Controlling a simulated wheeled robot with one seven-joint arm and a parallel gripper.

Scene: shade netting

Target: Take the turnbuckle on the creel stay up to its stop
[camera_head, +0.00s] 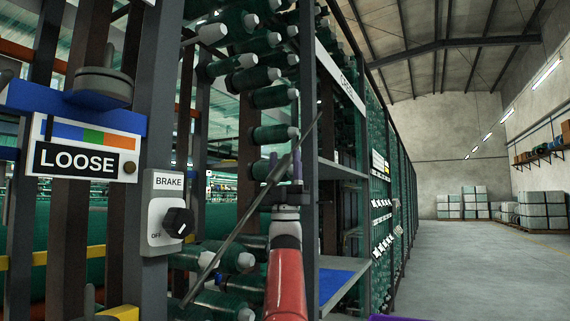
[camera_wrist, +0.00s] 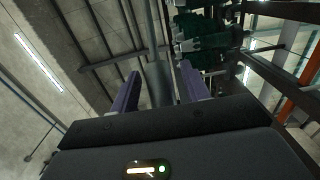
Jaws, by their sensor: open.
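The creel stay (camera_head: 216,262) is a thin grey rod slanting from lower left to upper right in front of the creel. The turnbuckle (camera_head: 262,194) seems to be its thicker dark middle part. My gripper (camera_head: 285,163), with two purple fingers, points up at the end of my red arm, right by this part. In the wrist view, the fingers of my gripper (camera_wrist: 160,72) stand apart, and a grey cylinder, apparently the turnbuckle (camera_wrist: 158,86), shows between them. I cannot tell whether either finger touches it. The turnbuckle's stop cannot be made out.
A sign reading LOOSE (camera_head: 78,161) hangs at left. A BRAKE switch (camera_head: 163,212) with a black knob, marked OFF, is on the grey post. Green bobbins (camera_head: 275,135) crowd behind the stay. A shelf frame (camera_head: 340,171) stands close right. The aisle floor (camera_head: 480,275) is clear.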

